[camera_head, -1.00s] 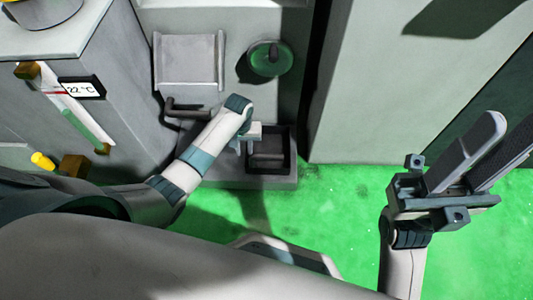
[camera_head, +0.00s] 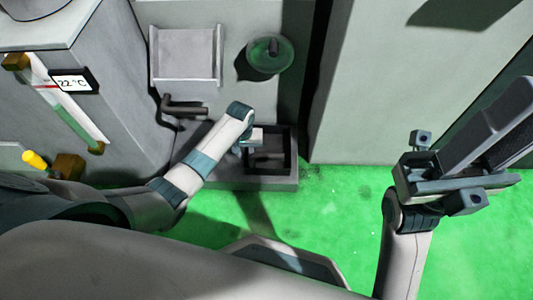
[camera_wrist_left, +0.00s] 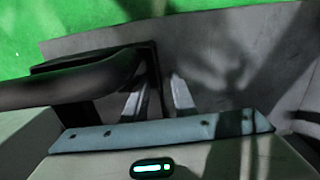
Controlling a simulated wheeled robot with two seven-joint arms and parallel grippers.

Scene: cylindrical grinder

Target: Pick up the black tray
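The black tray (camera_head: 290,150) appears in the head view as a dark, square-walled box set in a grey base at the centre. My left gripper (camera_head: 262,158) is over its left part and hides some of it. In the left wrist view, my left gripper's two pale fingers (camera_wrist_left: 156,98) stand apart. A dark edge shows between and behind them; I cannot tell whether they touch it. My right gripper (camera_head: 505,128) is far right, away from the tray; its finger gap is unclear.
A dark bent handle (camera_head: 185,109) lies just left of the left gripper and crosses the left wrist view (camera_wrist_left: 70,84). Green floor (camera_head: 340,215) is open in front.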

